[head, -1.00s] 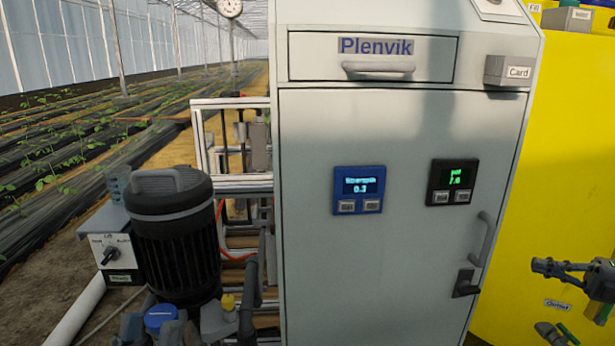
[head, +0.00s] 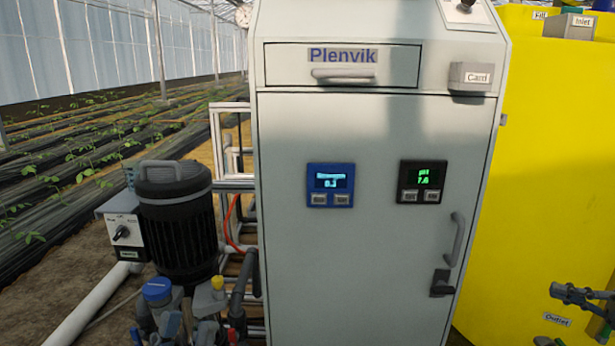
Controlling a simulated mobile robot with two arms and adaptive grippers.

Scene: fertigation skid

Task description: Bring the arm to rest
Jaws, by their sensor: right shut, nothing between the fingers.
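My right gripper (head: 563,292) shows at the right edge, low in the head view. Its dark fingers point left and are together, with nothing visible between them. It is in front of the yellow tank (head: 545,180), above and right of the Outlet label, and apart from the cabinet door. Most of my right arm is outside the picture. My left gripper is not in view.
The grey Plenvik cabinet (head: 375,250) fills the middle, with a door handle (head: 456,240) and dark latch (head: 441,285). A black motor (head: 178,235) and several bottles stand lower left. The tank face between cabinet and gripper is clear.

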